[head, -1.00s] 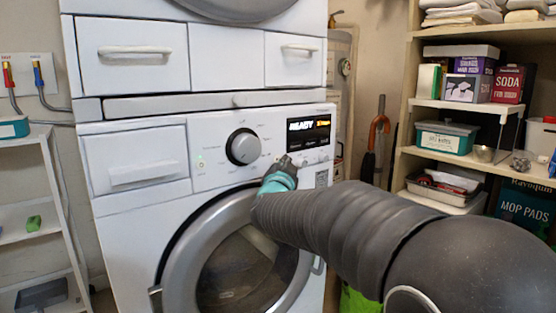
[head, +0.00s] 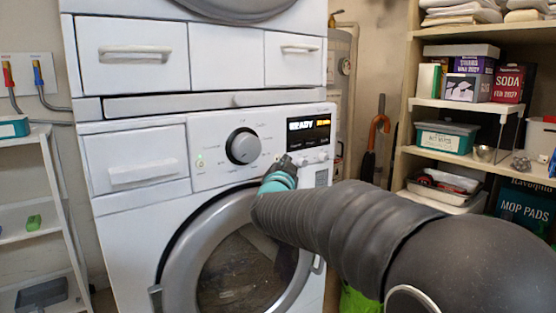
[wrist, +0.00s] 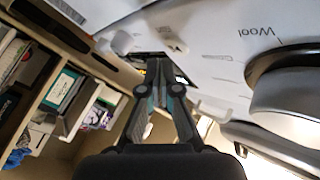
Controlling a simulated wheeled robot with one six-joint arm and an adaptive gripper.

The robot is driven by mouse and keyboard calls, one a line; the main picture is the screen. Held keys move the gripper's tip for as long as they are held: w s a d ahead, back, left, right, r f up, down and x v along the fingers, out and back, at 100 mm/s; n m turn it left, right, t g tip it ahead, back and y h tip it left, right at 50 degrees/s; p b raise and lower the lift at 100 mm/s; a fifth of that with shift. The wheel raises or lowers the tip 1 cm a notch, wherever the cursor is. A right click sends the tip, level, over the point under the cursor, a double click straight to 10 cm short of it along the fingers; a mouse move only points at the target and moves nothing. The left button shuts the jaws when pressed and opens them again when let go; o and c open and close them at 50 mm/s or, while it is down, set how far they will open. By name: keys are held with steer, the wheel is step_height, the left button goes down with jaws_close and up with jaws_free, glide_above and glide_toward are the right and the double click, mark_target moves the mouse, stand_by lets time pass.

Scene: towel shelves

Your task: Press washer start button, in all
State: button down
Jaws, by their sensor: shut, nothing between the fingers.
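The washer (head: 130,235) is a white front loader with a round glass door. Its panel has a dark dial (head: 243,146), a lit display (head: 308,131) that reads "READY", and small pale buttons (head: 302,161) below the display. I cannot read which one is the start button. My gripper (head: 287,161) is at the panel, below and left of the display, beside these buttons. In the wrist view my gripper (wrist: 160,66) is shut and empty, its tips close to the panel and near a pale button (wrist: 173,41). Whether the tips touch the panel is unclear. My arm hides part of the door.
A second white machine (head: 228,55) is stacked above. A wooden shelf (head: 402,120) with boxes, bins and towels stands at the right. A white rack (head: 50,165) stands at the left. An umbrella (head: 376,135) hangs between washer and shelf.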

steer(key=shift+w+a, duration=0.25)
steer(key=shift+w, duration=0.15)
steer(key=shift+w+a, duration=0.2)
steer(key=shift+w, duration=0.05)
stand_by(0.8)
steer(key=shift+s, duration=0.1)
steer(key=shift+s+d, duration=0.45)
steer(key=shift+s, duration=0.1)
stand_by(0.4)
steer(key=s+d+b, duration=0.1)
steer(key=s, duration=0.1)
steer(key=s+d+b, duration=0.1)
steer(key=s, duration=0.1)
steer(key=shift+d, duration=0.4)
steer(key=shift+s, duration=0.15)
stand_by(0.4)
